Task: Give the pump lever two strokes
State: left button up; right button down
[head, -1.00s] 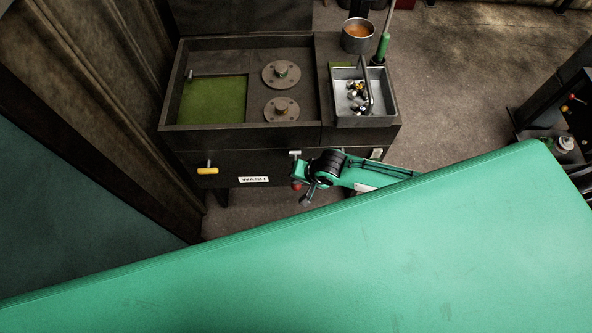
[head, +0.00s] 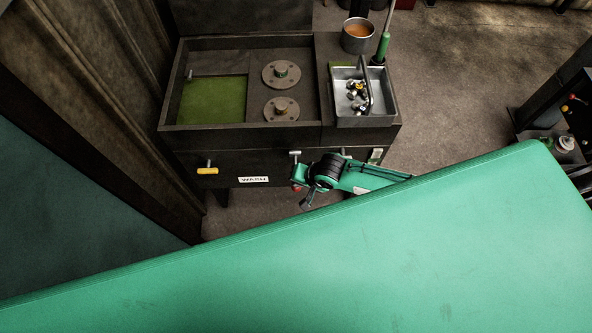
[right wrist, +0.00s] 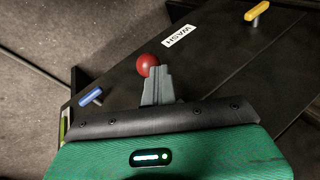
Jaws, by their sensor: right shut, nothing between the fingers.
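A red ball knob (head: 296,188), which looks like the end of the pump lever, is at the front of the dark wash cabinet. It also shows in the right wrist view (right wrist: 147,64), just beyond my finger tips; the lever's shaft is hidden. My right gripper (right wrist: 158,74) is shut and empty, its grey fingers together right by the knob. I cannot tell whether they touch it. In the head view my right gripper (head: 300,178) is partly hidden by its own wrist. My left gripper is out of view.
The cabinet front carries a yellow handle (head: 208,169), a WASH label (head: 254,179) and a blue handle (right wrist: 91,97). On top are a basin with a green screen (head: 212,100), a metal tray (head: 377,118) of small parts and a pot (head: 357,36).

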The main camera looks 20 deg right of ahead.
jog(key=shift+s+f, duration=0.1)
dwell(0.7)
jog(key=w+r+p, duration=0.3)
jog(key=r+p, duration=0.3)
jog(key=r, duration=0.1)
jog(key=shift+w+d+r+p, duration=0.15)
jog(key=shift+w+d+p, duration=0.05)
jog(key=shift+d+p, duration=0.25)
dwell(0.4)
dwell(0.3)
jog(key=r+p, duration=0.1)
jog(key=w+r+p, duration=0.1)
jog(key=r, duration=0.1)
jog(key=w+r+p, duration=0.1)
jog(key=p, duration=0.1)
jog(key=shift+d+r, duration=0.25)
jog(key=shift+d, duration=0.05)
dwell(0.6)
